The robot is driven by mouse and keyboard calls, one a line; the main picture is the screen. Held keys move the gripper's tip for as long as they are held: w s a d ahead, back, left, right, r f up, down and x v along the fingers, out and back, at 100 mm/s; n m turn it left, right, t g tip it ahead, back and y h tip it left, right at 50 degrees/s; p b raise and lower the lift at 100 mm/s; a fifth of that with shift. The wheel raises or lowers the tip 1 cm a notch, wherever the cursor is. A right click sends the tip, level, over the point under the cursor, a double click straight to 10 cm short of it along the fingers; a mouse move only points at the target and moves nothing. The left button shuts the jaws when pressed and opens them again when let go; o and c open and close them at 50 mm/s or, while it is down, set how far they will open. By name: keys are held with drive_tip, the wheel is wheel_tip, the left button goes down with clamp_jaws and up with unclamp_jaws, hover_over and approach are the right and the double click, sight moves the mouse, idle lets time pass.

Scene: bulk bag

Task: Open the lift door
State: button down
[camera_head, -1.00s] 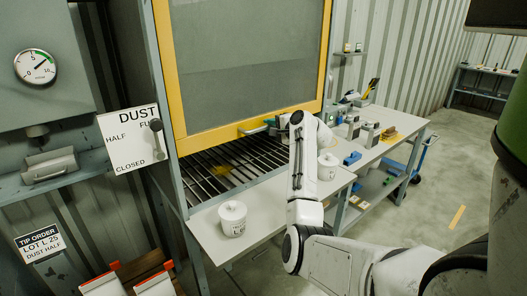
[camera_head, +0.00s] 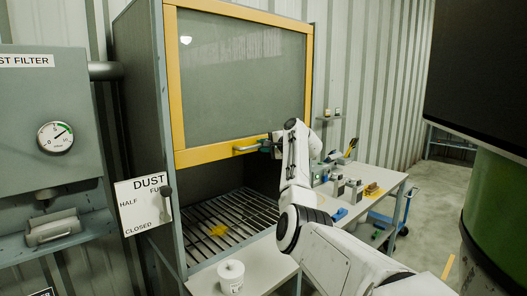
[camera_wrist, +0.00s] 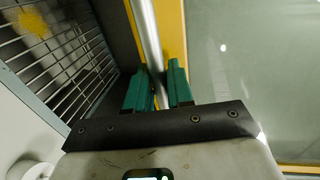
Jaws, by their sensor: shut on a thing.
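The lift door is a yellow-framed grey glass panel (camera_head: 240,75) on the front of a grey cabinet. Its lower yellow rail (camera_head: 210,154) is raised, with a dark opening between it and the slatted grate (camera_head: 235,222). A metal bar handle (camera_head: 247,149) is on the lower rail. My gripper (camera_head: 267,146) is at the right part of this handle. In the wrist view the handle (camera_wrist: 146,35) runs between the green fingers of my gripper (camera_wrist: 158,88), which are shut on it.
A white tub (camera_head: 231,277) stands on the bench ledge in front of the grate. A side bench (camera_head: 385,180) with several small items is at the right. A dust lever plate (camera_head: 143,205) is left of the cabinet. A green column (camera_head: 495,215) is at the far right.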

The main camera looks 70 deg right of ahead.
drive_tip(key=shift+r, duration=0.15)
drive_tip(key=c, duration=1.2)
unclamp_jaws()
drive_tip(key=shift+w, duration=0.1)
drive_tip(key=shift+s+a, duration=0.15)
drive_tip(key=shift+s, duration=0.2)
drive_tip(key=b+v, duration=0.3)
drive_tip(key=v, duration=0.7)
drive_tip(key=shift+b, duration=0.3)
